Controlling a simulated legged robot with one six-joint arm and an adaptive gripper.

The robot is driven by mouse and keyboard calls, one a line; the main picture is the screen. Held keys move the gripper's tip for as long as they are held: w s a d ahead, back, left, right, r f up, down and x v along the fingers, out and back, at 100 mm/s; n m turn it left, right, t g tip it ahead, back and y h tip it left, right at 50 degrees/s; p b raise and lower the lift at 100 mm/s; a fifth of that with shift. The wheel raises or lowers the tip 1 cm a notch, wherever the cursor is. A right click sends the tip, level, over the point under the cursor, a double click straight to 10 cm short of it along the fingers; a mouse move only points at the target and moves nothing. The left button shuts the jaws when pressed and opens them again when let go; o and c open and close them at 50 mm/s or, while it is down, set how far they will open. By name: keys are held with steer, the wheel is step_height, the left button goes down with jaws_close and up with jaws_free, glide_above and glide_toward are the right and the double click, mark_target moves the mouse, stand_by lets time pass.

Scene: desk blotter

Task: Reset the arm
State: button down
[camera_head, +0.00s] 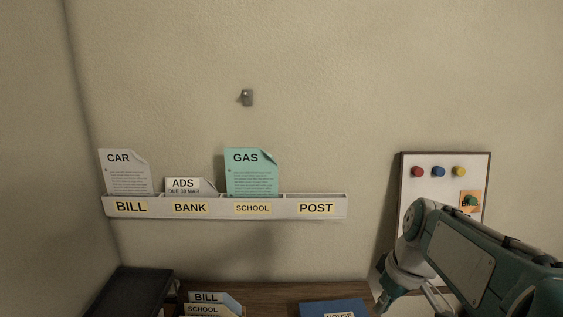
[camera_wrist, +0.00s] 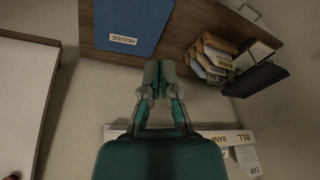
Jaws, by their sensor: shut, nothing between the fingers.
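My gripper (camera_wrist: 158,73) shows in the middle of the wrist view, its two fingers together with nothing between them. Beyond the fingertips are the brown desk (camera_wrist: 88,40) and the blue HOUSE folder (camera_wrist: 150,22). In the head view my arm comes in from the lower right, in front of the pin board's (camera_head: 474,165) lower part. The gripper's fingers are hard to make out there.
A wall rack (camera_head: 230,212) labelled BILL, BANK, SCHOOL and POST holds the CAR (camera_head: 124,175), ADS (camera_head: 184,184) and GAS (camera_head: 250,175) papers; POST looks empty. A small hook (camera_head: 247,97) is above. Labelled envelopes (camera_wrist: 213,52) and a black tray (camera_wrist: 256,78) are on the desk.

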steer(key=s+a+m+t+h, duration=0.1)
steer(key=s+m+t, duration=0.1)
steer(key=s, duration=0.5)
steer(key=s+a+f+m+t+h, duration=0.1)
steer(key=s+m, duration=0.2)
steer(key=s, duration=0.3)
steer(key=shift+s+a+f+m+t, duration=0.2)
steer(key=shift+s+a+m+t, duration=0.1)
steer(key=shift+s+a+t, duration=0.1)
